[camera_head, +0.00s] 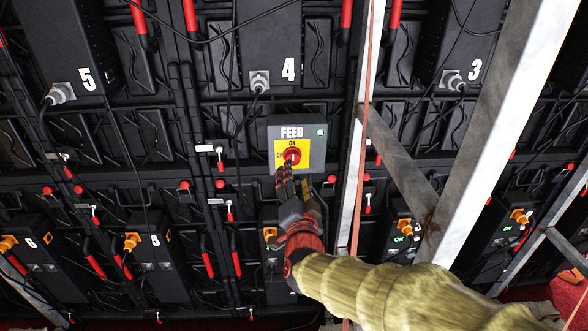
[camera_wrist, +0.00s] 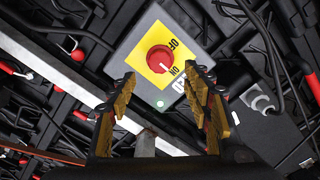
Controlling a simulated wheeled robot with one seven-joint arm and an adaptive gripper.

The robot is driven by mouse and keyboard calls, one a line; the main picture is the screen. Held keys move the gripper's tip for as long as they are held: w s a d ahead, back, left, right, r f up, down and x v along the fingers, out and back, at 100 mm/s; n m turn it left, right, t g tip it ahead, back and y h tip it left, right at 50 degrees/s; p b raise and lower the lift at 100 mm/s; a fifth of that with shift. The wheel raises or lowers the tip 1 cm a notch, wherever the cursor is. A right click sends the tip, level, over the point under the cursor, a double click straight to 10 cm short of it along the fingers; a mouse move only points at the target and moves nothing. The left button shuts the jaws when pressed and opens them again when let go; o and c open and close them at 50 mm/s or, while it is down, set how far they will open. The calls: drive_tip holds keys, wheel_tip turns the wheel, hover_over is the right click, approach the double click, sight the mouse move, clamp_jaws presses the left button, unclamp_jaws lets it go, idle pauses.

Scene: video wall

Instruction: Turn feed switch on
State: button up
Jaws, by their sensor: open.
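The feed switch is a red round knob (camera_head: 292,155) on a yellow plate (camera_head: 300,168) in a grey FEED box (camera_head: 318,150). In the wrist view the knob (camera_wrist: 160,58) lies ahead of the fingertips, with OFF and ON printed beside it. A small white mark on the knob appears to face the ON side. A green light (camera_wrist: 160,104) shows on the box. My gripper (camera_head: 286,170) is open and empty just below the knob in the head view; its two fingers (camera_wrist: 160,74) stand apart, and I cannot tell whether they touch anything.
A grey metal upright (camera_head: 361,130) stands close right of the box, with a diagonal brace (camera_head: 395,150) and a wide beam (camera_head: 500,130) beyond. Black numbered units, hanging cables and a plug (camera_wrist: 260,101) surround the box.

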drive_tip(key=shift+s, duration=2.35)
